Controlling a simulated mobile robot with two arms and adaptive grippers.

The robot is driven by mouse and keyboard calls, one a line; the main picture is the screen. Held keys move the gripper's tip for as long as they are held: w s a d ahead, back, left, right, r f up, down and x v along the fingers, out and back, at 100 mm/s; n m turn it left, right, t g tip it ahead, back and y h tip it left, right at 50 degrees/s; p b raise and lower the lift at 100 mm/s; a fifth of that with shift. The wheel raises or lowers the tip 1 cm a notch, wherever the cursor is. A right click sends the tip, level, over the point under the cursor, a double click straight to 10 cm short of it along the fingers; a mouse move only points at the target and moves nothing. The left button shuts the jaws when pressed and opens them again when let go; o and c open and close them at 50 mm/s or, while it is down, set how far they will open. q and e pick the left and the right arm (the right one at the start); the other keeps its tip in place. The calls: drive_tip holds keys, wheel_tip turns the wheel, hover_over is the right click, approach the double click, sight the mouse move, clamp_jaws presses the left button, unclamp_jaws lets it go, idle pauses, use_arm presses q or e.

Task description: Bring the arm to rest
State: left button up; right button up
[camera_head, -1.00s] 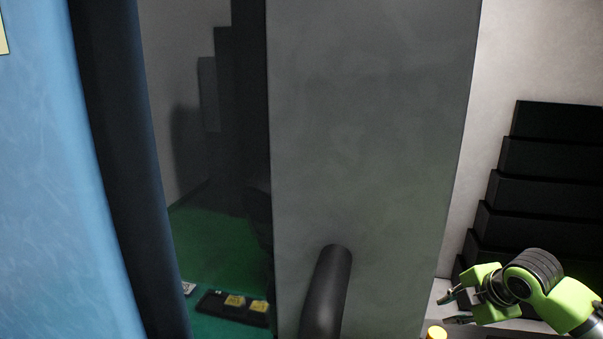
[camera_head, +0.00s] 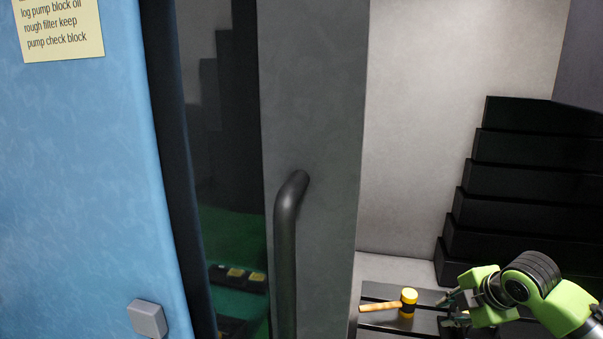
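My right gripper (camera_head: 446,310) shows at the lower right, on a green and black arm. Its two dark fingers point left and stand apart, with nothing between them. The gripper is just right of a mallet with a yellow and black head (camera_head: 408,303) and a wooden handle. I cannot tell whether they touch. My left gripper is out of view.
A grey door panel (camera_head: 330,130) with a dark curved handle (camera_head: 286,240) stands in the middle. Left of it is a blue cabinet (camera_head: 80,180) with a yellow note (camera_head: 60,28). The mallet lies on a dark slatted surface (camera_head: 380,290). Black stepped bellows (camera_head: 530,180) rise at the right.

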drive_tip(key=s+a+f+m+g+y, duration=0.15)
drive_tip(key=s+a+f+m, duration=0.45)
drive_tip(key=s+a+f, duration=0.9)
drive_tip(key=s+d+f+m+g+h, duration=0.1)
drive_tip(key=s+f+m, duration=0.1)
drive_tip(key=s+m, duration=0.55)
drive_tip(key=s+d+f+m+g+h, duration=0.15)
drive_tip(key=s+m, duration=0.25)
drive_tip(key=s, duration=0.6)
wheel_tip(320, 180, down, 34)
drive_tip(key=s+b, duration=0.3)
drive_tip(key=b, duration=0.3)
use_arm(q)
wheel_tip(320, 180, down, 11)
drive_tip(key=b, duration=0.5)
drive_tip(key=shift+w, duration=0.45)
use_arm(e)
drive_tip(key=s+d+f+g, duration=0.1)
drive_tip(key=s+d+f, duration=0.2)
drive_tip(key=s+f, duration=1.3)
wheel_tip(320, 180, down, 5)
drive_tip(key=shift+s+r+g, duration=0.2)
drive_tip(key=shift+s+g, duration=0.05)
drive_tip(key=shift+g, duration=0.15)
